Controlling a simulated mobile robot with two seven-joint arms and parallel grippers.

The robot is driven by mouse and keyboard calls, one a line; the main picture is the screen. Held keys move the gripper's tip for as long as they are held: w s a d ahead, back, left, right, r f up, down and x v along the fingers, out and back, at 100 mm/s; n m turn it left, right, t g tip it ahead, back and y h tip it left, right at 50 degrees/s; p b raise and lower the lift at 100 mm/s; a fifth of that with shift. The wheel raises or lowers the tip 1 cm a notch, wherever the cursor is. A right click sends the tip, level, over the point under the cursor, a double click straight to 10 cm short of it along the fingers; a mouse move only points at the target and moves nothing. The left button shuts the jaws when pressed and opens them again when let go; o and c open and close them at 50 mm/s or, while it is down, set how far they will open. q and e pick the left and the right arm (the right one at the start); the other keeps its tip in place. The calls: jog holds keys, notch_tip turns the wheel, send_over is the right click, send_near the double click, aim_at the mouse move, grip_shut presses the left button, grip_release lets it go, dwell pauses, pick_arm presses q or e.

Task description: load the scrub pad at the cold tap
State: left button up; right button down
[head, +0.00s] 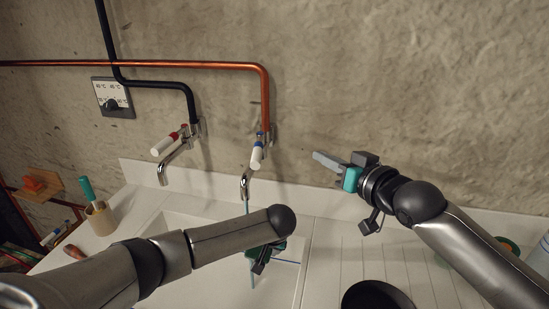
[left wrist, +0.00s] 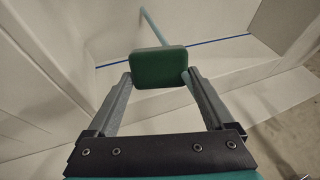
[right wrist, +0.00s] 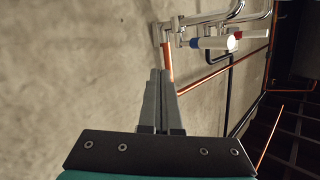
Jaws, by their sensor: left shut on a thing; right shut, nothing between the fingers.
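The cold tap, with a blue band and white lever (head: 257,155), is on the wall above the white sink (head: 185,220). A thin pale-blue water stream (head: 247,206) falls from its spout (head: 244,186). In the left wrist view, my left gripper (left wrist: 158,82) is shut on the green scrub pad (left wrist: 158,68). The water stream (left wrist: 151,26) meets the pad's outline there; I cannot tell whether it touches. In the head view, the pad is largely hidden behind my left forearm. My right gripper (head: 318,158) is shut and empty, right of the cold tap; its fingers meet in the right wrist view (right wrist: 160,75).
The hot tap with a red band (head: 170,142) is left of the cold one. A cup with a green-handled brush (head: 98,218) stands on the left ledge. A black pan (head: 376,296) lies on the ribbed drainboard (head: 345,255). A copper pipe (head: 190,65) runs along the wall.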

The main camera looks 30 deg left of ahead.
jog(key=m+g, duration=0.1)
jog(key=m, duration=0.3)
jog(key=m+g+y, duration=0.2)
jog(key=m, duration=0.5)
send_near(258, 153)
jog(key=w+a+f, duration=0.1)
jog(key=w+a, duration=0.3)
jog(key=w, duration=0.1)
jog(key=shift+s+a+f, duration=0.35)
jog(key=shift+s+a, duration=0.1)
jog(key=shift+a, duration=0.2)
